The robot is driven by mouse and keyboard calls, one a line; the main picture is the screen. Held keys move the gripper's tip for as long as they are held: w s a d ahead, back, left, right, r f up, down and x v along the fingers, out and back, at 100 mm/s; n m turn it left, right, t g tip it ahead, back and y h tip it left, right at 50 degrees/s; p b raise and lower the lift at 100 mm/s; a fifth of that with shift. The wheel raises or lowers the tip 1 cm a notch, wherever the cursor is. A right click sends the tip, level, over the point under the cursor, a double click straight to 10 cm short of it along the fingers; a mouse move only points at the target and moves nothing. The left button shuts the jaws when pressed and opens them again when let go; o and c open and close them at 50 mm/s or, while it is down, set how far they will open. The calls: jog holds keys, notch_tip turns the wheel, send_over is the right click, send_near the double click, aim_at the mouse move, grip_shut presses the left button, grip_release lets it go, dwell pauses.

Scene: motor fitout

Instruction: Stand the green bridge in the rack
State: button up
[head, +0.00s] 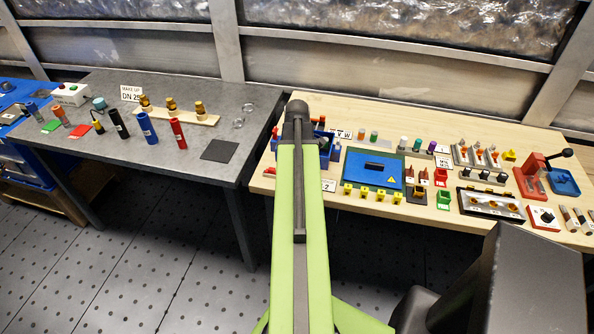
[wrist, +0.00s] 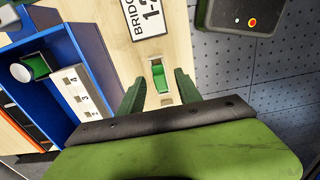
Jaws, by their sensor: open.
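In the wrist view a small green piece, which looks like the green bridge (wrist: 158,79), lies on the pale wooden table in or on a light-coloured holder. My gripper (wrist: 159,76) is open, with one dark green finger on each side of the piece. I cannot tell whether the fingers touch it. A label reading "BRIDGE" (wrist: 145,17) lies just beyond. In the head view my arm hides the gripper and the green piece.
A blue tray (wrist: 62,64) stands left of the fingers, with a green and white round part (wrist: 33,68) inside. The table edge and dark floor (wrist: 265,75) are to the right. Motor parts and a blue panel (head: 372,171) crowd the wooden bench; a grey bench (head: 185,100) stands left.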

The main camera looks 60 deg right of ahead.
notch_tip(320, 180, up, 17)
jog(key=p, duration=1.7)
jog(key=shift+r, duration=0.15)
